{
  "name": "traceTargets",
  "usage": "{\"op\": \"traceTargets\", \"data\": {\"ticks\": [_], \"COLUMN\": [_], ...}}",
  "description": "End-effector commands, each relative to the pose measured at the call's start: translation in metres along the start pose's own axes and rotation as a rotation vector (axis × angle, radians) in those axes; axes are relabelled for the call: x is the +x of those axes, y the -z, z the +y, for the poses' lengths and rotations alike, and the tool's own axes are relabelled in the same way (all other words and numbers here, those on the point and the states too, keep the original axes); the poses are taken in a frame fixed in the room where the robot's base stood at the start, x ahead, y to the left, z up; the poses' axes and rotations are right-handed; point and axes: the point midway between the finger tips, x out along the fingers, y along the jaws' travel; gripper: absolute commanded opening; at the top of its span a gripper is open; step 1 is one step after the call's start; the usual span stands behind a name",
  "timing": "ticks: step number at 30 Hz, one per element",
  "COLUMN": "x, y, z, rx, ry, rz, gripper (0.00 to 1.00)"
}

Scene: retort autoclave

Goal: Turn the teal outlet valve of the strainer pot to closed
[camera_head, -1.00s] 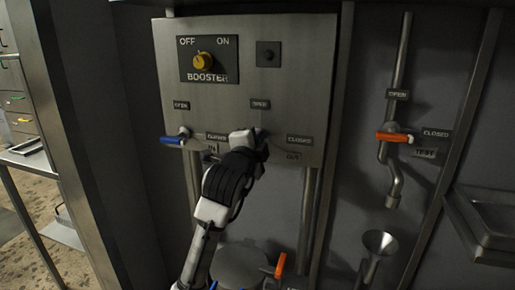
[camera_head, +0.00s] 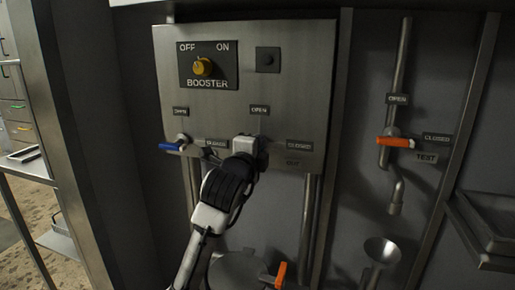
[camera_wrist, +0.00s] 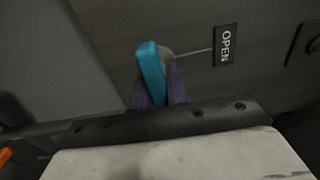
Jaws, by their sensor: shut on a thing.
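The teal valve handle (camera_wrist: 151,68) shows in the wrist view between two purple fingers of my gripper (camera_wrist: 158,92), which are shut on it. Its grey pivot is against the panel, beside an OPEN label (camera_wrist: 226,45). In the head view my gripper (camera_head: 258,142) is at the lower middle of the steel panel (camera_head: 300,80), below the OPEN label (camera_head: 260,110) and left of a CLOSED label (camera_head: 299,146). It hides the teal handle there, so I cannot tell the handle's exact angle.
A blue handle (camera_head: 168,147) sits on the panel left of my gripper. A yellow BOOSTER knob (camera_head: 203,66) is above. An orange TEST valve handle (camera_head: 394,142) is on the right pipe. Another orange handle (camera_head: 280,274) and a funnel (camera_head: 381,252) are below.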

Motion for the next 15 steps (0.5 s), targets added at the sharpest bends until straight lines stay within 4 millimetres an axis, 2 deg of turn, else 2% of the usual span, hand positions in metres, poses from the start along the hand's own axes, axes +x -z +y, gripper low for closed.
{"op": "traceTargets", "data": {"ticks": [1,6,15], "x": [0.0,0.0,-0.0018], "y": [-0.0001,0.0,-0.0001], "z": [0.0007,0.0004,0.0001], "rx": [0.002,0.001,0.0], "ry": [-0.001,-0.001,0.0], "rz": [0.0,0.0,0.0], "gripper": [0.16,0.36,0.36]}}
